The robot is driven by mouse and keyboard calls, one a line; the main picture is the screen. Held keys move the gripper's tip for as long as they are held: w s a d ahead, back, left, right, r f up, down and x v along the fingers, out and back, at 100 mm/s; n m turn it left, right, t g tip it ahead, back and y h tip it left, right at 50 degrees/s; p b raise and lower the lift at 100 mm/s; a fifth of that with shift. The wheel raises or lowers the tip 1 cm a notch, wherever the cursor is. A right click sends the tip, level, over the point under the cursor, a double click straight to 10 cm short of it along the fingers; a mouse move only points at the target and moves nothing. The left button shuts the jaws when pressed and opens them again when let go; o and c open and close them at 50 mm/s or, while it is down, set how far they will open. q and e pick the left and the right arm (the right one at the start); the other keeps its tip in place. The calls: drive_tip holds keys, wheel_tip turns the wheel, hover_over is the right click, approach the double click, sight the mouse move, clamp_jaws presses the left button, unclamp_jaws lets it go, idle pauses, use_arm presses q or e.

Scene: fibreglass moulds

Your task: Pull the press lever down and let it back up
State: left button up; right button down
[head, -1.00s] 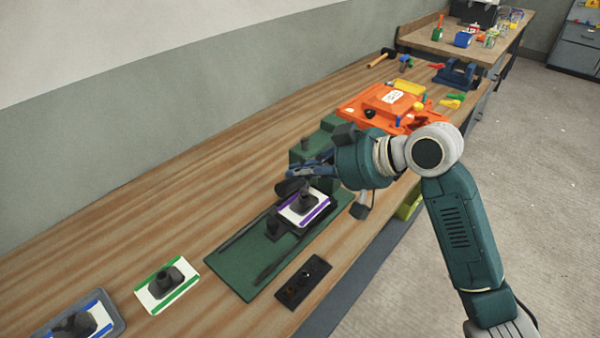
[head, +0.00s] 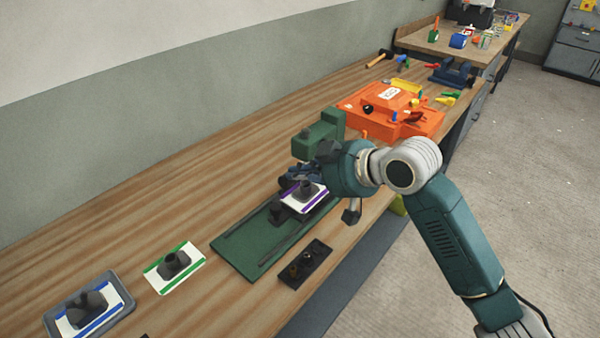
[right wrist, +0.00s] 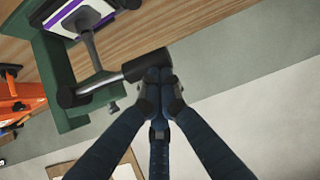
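The green press (head: 318,133) stands on the bench, with its long green base (head: 245,250) stretching toward the front. Its dark press lever (right wrist: 112,80) shows in the right wrist view beside the green press frame (right wrist: 58,72). My right gripper (right wrist: 163,76) has its dark blue fingers closed together around the lever's end. In the head view my right gripper (head: 300,177) is low in front of the press head, and its hand hides most of the lever. A white plate with purple edges (head: 318,203) lies at the press under a dark stamp-like part. My left gripper is out of view.
A black block with knobs (head: 305,264) lies right of the base. A green-edged plate (head: 160,283) and a blue-edged plate in a grey tray (head: 55,318) lie at front left. An orange mould (head: 360,104) sits behind the press. The bench's left back is clear.

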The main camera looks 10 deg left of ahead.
drive_tip(key=v, duration=1.1)
drive_tip(key=shift+s+d+r, duration=0.2)
drive_tip(key=shift+d, duration=0.1)
